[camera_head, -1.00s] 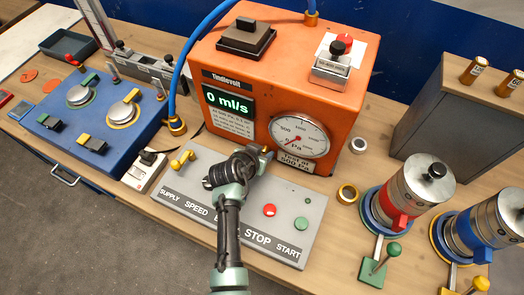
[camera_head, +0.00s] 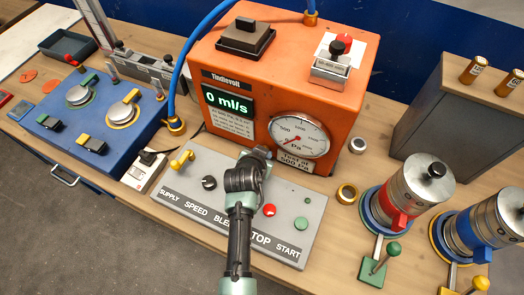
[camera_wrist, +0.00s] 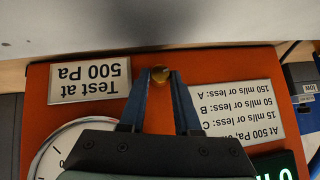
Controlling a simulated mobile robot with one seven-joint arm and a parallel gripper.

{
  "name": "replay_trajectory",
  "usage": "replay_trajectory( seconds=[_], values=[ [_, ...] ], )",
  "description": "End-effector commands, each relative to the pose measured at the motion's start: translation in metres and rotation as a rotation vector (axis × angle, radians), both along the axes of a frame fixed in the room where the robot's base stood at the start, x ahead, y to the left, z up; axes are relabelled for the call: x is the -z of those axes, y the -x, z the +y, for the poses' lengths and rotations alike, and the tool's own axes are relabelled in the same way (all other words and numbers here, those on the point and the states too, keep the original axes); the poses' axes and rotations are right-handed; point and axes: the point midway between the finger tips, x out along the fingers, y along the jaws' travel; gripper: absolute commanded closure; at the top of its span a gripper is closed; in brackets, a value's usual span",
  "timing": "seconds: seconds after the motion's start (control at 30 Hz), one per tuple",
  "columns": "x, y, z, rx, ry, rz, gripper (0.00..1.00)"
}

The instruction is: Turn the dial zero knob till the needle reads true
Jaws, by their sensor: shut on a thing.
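The round white pressure dial (camera_head: 304,132), marked Pa, is on the front of the orange machine (camera_head: 255,75). Its red needle points to the lower left, near the low end of the scale; I cannot tell its exact reading. In the wrist view the small brass zero knob (camera_wrist: 160,74) sits between my fingertips. My gripper (camera_wrist: 162,88) is shut on it. In the head view my gripper (camera_head: 263,153) is at the machine's lower front, left of the dial, and the wrist hides the knob. The dial (camera_wrist: 62,150) is partly covered by my gripper in the wrist view.
A grey control panel (camera_head: 185,205) with knobs and red and green buttons lies under my arm. A "Test at 500 Pa" plate (camera_wrist: 90,80) is beside the knob. The green display (camera_head: 228,104) reads 0 ml/s. Metal cylinders (camera_head: 408,190) stand at the right.

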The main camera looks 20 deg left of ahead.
Motion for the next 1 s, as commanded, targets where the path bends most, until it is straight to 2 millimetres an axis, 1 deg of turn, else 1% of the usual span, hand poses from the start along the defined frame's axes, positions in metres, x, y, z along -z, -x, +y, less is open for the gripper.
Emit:
replay_trajectory(
  seconds=[0.03, 0.3, 0.6, 0.8, 1.0],
  values=[
    [0.0014, 0.0004, -0.0028, 0.004, -0.038, 0.0, 1.0],
    [0.0056, 0.0001, -0.0069, 0.005, -0.274, -0.011, 1.0],
    [0.0096, -0.0002, -0.0097, 0.003, -0.497, -0.021, 1.0],
    [0.0089, 0.0001, -0.0102, 0.001, -0.591, -0.022, 1.0],
    [0.0071, 0.0004, -0.0102, 0.0, -0.639, -0.023, 1.0]
  ],
)
